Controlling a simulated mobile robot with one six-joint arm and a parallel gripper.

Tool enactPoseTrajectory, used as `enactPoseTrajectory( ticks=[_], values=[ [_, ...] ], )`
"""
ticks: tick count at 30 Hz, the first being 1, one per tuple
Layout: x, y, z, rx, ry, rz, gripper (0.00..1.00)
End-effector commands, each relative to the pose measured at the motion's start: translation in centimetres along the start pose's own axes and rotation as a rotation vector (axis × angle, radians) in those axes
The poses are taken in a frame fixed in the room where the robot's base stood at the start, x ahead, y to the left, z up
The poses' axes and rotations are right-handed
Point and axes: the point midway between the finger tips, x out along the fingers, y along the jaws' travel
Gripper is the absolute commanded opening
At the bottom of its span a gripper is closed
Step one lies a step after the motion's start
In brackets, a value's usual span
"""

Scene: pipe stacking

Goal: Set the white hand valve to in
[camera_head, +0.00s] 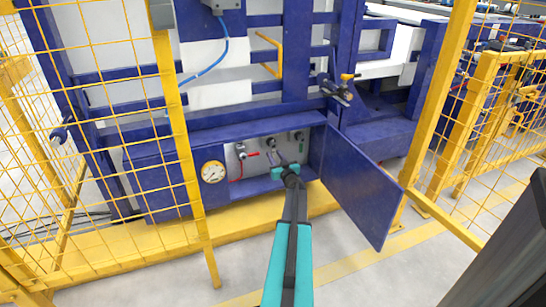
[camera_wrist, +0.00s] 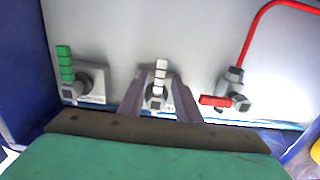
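The white hand valve (camera_wrist: 161,73) is in the middle of the wrist view. Its segmented white handle stands upright in that picture, above a grey hub. My gripper (camera_wrist: 158,82) is open, with one finger on each side of the white valve and a gap visible on both sides. In the head view my gripper (camera_head: 277,162) reaches into the open blue cabinet, in front of the grey panel. The marking by the white valve is mostly hidden by the fingers and hub and cannot be read.
A green-handled valve (camera_wrist: 65,64) is left of the white one in the wrist view, and a red-handled valve (camera_wrist: 214,101) with a red hose is right. The open blue door (camera_head: 358,185) is right of my arm; yellow fence (camera_head: 182,135) stands left.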

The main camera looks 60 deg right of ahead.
Motion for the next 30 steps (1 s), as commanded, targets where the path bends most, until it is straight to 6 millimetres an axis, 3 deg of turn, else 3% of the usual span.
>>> enactPoseTrajectory(
  ticks=[7,20,26,30],
  values=[
    [2.3,0.1,0.1,-0.001,0.0,0.001,0.3],
    [2.7,0.1,0.0,0.0,0.0,0.002,0.3],
    [2.7,0.2,0.0,0.0,0.0,0.002,0.0],
    [2.7,0.2,0.0,0.0,0.0,0.002,0.0]
  ],
)
